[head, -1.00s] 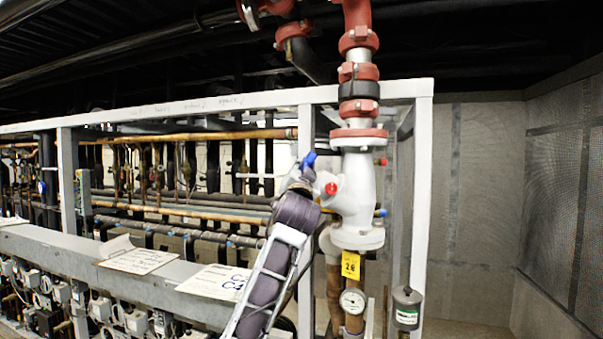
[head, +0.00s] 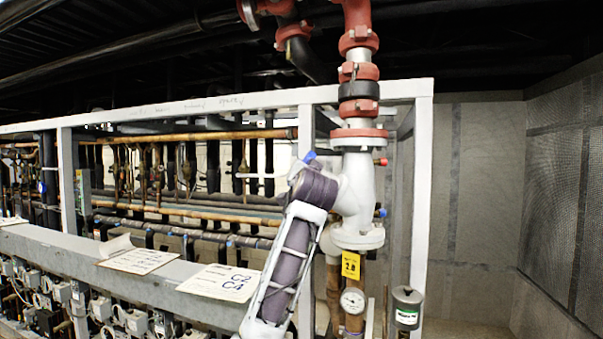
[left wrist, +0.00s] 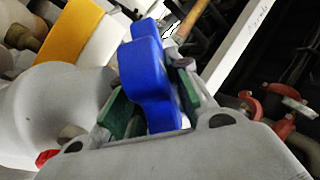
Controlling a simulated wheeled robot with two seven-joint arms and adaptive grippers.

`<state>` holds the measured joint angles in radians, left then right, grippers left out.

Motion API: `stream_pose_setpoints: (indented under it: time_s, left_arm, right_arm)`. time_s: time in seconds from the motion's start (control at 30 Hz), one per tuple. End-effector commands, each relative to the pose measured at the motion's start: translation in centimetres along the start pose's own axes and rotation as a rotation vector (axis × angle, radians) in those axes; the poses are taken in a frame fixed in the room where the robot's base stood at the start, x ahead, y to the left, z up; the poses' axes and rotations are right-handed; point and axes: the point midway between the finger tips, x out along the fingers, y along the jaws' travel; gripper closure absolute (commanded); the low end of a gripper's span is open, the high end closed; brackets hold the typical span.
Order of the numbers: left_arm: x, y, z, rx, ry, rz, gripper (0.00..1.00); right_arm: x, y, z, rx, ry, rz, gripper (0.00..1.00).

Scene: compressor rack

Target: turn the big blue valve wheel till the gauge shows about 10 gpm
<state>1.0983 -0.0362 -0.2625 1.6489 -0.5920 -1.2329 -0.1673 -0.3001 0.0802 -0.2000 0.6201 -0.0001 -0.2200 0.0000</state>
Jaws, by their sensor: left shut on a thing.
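The blue valve wheel (head: 309,157) shows only as a small piece above my left wrist, beside the white valve body (head: 357,200). In the left wrist view the lobed blue wheel (left wrist: 143,65) sits between the green-padded fingers of my left gripper (left wrist: 152,98), which is shut on it. In the head view my left arm and wrist hide the fingers and most of the wheel. A round white gauge (head: 352,300) is on the copper pipe below the valve; its needle is too small to read. Above it is a yellow tag (head: 350,265) with blurred digits. My right gripper is not in view.
A grey frame post (head: 420,200) stands right of the valve, with a grey canister (head: 407,306) low beside it. A grey beam with paper sheets (head: 220,282) crosses the left. Red-flanged piping (head: 358,90) rises above. Bare wall and floor lie at right.

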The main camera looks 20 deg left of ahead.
Motion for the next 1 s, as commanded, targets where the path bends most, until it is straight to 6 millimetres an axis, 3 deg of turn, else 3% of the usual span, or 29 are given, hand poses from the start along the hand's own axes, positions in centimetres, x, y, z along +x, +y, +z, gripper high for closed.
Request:
stream_pose_setpoints:
  time_s: [0.07, 0.1, 0.17, 0.67, 1.0]
  left_arm:
    - [0.0, -0.1, -0.1, 0.0, 0.003, -0.001, 1.0]
    - [0.0, -0.1, -0.1, 0.0, 0.003, -0.001, 0.77]
    - [0.0, -0.1, -0.1, 0.0, 0.003, -0.001, 0.71]
    - [-0.5, 0.0, -0.1, 0.0, 0.003, 0.0, 0.71]
    - [-3.5, 0.1, 0.0, -0.001, 0.003, 0.001, 0.71]
  right_arm:
    - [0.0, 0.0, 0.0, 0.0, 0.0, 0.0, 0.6]
    - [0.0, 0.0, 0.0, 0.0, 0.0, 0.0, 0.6]
    - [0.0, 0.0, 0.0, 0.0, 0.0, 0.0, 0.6]
    - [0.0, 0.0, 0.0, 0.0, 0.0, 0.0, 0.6]
    - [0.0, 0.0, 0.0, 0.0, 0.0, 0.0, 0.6]
